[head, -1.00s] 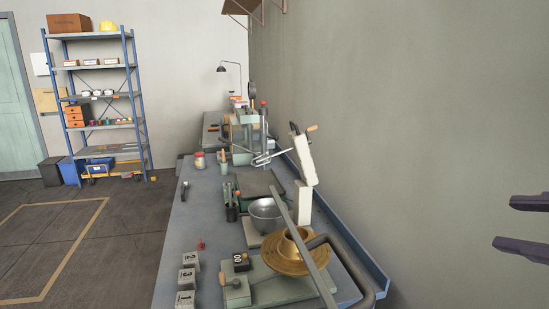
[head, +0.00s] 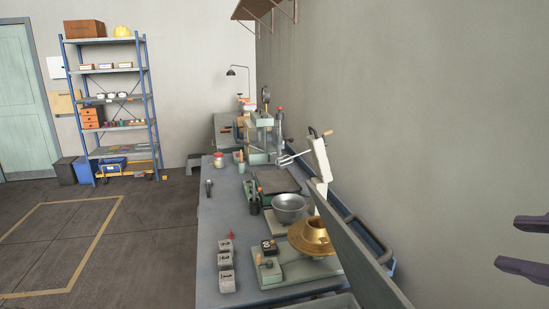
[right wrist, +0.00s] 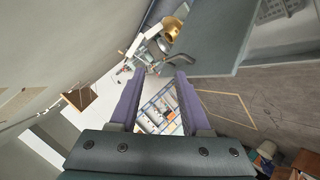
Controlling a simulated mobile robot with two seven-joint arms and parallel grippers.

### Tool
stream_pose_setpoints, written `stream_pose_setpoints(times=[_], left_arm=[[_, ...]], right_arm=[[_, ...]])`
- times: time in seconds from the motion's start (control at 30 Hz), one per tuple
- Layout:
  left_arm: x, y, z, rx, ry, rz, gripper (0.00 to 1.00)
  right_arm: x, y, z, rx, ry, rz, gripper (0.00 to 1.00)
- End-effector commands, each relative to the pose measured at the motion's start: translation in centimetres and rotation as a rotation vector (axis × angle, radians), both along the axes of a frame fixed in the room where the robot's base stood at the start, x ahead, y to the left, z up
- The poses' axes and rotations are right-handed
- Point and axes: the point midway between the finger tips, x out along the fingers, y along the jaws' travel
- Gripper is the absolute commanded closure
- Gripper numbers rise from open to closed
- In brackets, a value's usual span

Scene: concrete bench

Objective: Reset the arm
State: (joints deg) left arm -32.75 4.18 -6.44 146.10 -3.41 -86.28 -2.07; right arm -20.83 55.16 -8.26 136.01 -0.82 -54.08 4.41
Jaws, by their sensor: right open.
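My right gripper (head: 534,243) shows at the right edge of the head view, with two dark purple fingers apart, in front of the bare wall. In the right wrist view its fingers (right wrist: 157,103) are spread with nothing between them; the shelf rack shows far beyond the gap. The gripper is clear of the bench (head: 225,200) and touches nothing that I can see. The rest of the right arm is outside the head view. My left gripper is not in view.
On the bench stand a brass piece (head: 316,236), a metal bowl (head: 290,207), numbered blocks (head: 226,262) and a white upright piece (head: 321,158). A blue shelf rack (head: 118,97) stands at the back left. The floor (head: 60,240) left of the bench is clear.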

Motion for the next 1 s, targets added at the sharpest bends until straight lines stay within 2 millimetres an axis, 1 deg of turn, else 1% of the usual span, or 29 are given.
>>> stream_pose_setpoints(times=[0.27, 0.47, 0.6, 0.7, 0.87, 0.9, 1.0], left_arm=[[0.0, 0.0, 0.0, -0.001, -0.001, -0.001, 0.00], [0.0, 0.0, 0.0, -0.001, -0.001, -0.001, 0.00], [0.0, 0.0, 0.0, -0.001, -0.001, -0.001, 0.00], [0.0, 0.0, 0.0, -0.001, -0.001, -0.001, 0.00], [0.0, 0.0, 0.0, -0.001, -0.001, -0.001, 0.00], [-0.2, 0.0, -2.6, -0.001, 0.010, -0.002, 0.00], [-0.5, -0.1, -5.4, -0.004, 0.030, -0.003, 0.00]], right_arm=[[-3.7, 1.1, -4.2, 0.142, 0.151, -0.173, 0.53], [-7.5, 2.9, -7.4, 0.263, 0.304, -0.313, 0.53], [-10.8, 4.8, -9.3, 0.356, 0.434, -0.411, 0.53], [-13.2, 6.5, -10.4, 0.421, 0.532, -0.475, 0.53], [-16.8, 9.4, -11.4, 0.523, 0.687, -0.563, 0.53], [-16.6, 9.1, -13.8, 0.509, 0.675, -0.557, 0.53], [-16.5, 9.0, -16.2, 0.506, 0.672, -0.555, 0.53]])
